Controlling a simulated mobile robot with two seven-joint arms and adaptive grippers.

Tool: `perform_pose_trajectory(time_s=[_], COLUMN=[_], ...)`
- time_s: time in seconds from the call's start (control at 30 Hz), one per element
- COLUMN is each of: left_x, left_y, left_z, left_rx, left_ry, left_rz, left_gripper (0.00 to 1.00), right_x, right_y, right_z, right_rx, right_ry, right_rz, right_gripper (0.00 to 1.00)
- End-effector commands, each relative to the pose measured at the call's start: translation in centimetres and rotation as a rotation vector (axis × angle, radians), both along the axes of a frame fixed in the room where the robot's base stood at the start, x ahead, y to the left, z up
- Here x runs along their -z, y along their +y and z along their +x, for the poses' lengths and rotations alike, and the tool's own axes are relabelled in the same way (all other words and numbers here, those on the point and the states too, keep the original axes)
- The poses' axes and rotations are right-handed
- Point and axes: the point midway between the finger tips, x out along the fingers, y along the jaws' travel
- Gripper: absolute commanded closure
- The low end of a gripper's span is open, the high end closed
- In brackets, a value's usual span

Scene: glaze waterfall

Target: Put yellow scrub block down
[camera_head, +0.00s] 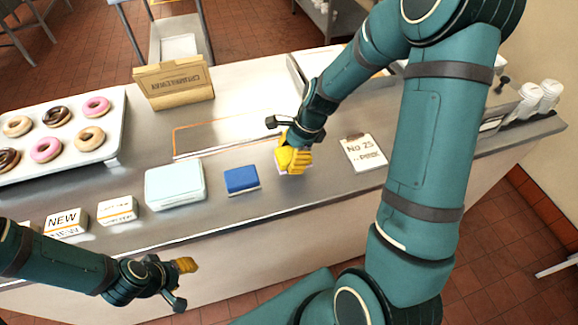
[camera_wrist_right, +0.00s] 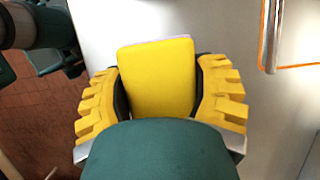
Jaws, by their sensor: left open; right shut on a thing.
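The yellow scrub block (camera_wrist_right: 157,80) shows between the yellow fingers of my right gripper (camera_wrist_right: 160,95) in the right wrist view. A pinkish edge shows along its far side. In the head view my right gripper (camera_head: 291,160) is shut on the block, which is mostly hidden by the fingers, low over the steel counter (camera_head: 330,187) or at its surface; I cannot tell if it touches. My left gripper (camera_head: 184,281) is open and empty in front of the counter's near edge.
A blue block (camera_head: 241,179) lies left of my right gripper, then a pale blue box (camera_head: 175,185). A "No 25" card (camera_head: 363,153) lies to the right. A donut tray (camera_head: 116,150) and a wooden sign (camera_head: 174,82) stand further left. White cups (camera_head: 540,97) stand at far right.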

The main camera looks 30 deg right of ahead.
Motion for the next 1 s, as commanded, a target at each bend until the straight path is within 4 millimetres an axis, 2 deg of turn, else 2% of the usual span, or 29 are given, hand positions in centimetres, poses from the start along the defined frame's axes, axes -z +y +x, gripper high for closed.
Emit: perform_pose_trajectory(time_s=[0.17, 0.4, 0.77, 0.8, 0.87, 1.0], left_x=[0.3, 0.9, 1.1, 1.0, 1.0, 1.0], left_y=[0.0, -0.1, 0.0, -0.1, -0.1, -0.1], left_z=[0.0, 0.0, 0.1, 0.1, 0.1, 0.1], left_rx=[0.000, -0.001, 0.000, -0.001, -0.001, 0.000], left_ry=[-0.001, -0.001, -0.001, -0.001, -0.001, -0.001], left_rz=[0.001, 0.002, 0.002, 0.002, 0.002, 0.002], left_gripper=[0.53, 0.53, 0.53, 0.53, 0.53, 0.53], right_x=[1.2, 4.3, 4.6, 4.5, 4.5, 4.4], right_y=[0.0, 0.0, 0.0, 0.0, 0.0, 0.0], right_z=[0.0, 0.0, 0.0, 0.0, 0.0, 0.0], right_rx=[0.000, -0.001, -0.001, -0.001, -0.001, -0.001], right_ry=[0.000, 0.002, -0.002, -0.001, -0.001, -0.001], right_rz=[0.000, 0.000, 0.000, 0.000, 0.000, 0.000], right_gripper=[0.77, 0.77, 0.77, 0.20, 0.00, 0.00])
